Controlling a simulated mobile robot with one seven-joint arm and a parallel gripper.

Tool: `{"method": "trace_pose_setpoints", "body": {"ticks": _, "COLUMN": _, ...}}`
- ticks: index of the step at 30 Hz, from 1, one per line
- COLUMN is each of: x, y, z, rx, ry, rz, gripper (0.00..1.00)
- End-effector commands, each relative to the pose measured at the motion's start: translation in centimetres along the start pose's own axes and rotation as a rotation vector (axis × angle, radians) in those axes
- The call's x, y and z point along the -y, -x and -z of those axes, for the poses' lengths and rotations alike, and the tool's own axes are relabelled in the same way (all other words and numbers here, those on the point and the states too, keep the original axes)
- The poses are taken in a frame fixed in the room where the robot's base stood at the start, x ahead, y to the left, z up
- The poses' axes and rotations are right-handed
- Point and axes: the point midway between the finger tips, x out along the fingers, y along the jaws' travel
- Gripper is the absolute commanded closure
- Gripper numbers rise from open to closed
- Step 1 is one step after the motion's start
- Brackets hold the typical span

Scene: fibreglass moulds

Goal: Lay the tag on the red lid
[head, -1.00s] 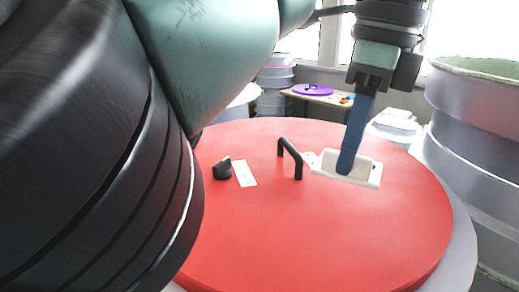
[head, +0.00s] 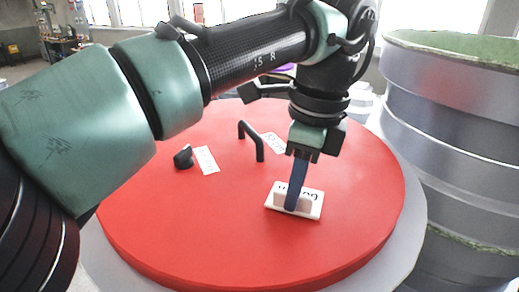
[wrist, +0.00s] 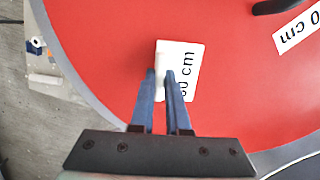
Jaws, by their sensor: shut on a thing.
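The red lid (head: 180,220) is a wide round disc. It fills most of the wrist view (wrist: 95,45). The tag (head: 311,205) is a white plate with a raised grip and dark lettering. In the wrist view the tag (wrist: 190,55) shows "0 cm", its first digit partly hidden by a finger. My gripper (head: 292,205) points down with its blue fingers shut on the tag's raised grip; the wrist view shows the fingertips (wrist: 161,74) around it. The tag is over the lid's front right part, lying about flat. I cannot tell whether it touches the lid.
A black handle (head: 251,141) and a black knob (head: 183,157) stand up from the lid. Two flat white labels lie on it, one beside the knob (head: 206,160) and one behind the handle (head: 274,143). Large grey moulds (head: 450,150) stand at right. The lid's front left is clear.

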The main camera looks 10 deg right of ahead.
Motion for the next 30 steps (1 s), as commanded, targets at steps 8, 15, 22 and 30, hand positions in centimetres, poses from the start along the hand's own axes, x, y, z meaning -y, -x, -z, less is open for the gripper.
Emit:
{"method": "trace_pose_setpoints", "body": {"ticks": 8, "x": 0.0, "y": -0.2, "z": 0.0, "rx": 0.000, "ry": 0.000, "rz": -0.001, "gripper": 0.81}}
{"method": "trace_pose_setpoints", "body": {"ticks": 15, "x": 0.0, "y": -0.2, "z": 0.0, "rx": 0.000, "ry": 0.000, "rz": -0.001, "gripper": 0.56}}
{"method": "trace_pose_setpoints", "body": {"ticks": 22, "x": 0.0, "y": 0.0, "z": 0.0, "rx": 0.001, "ry": 0.000, "rz": 0.000, "gripper": 0.56}}
{"method": "trace_pose_setpoints", "body": {"ticks": 30, "x": 0.1, "y": 4.2, "z": 0.1, "rx": 0.000, "ry": 0.001, "rz": 0.003, "gripper": 0.56}}
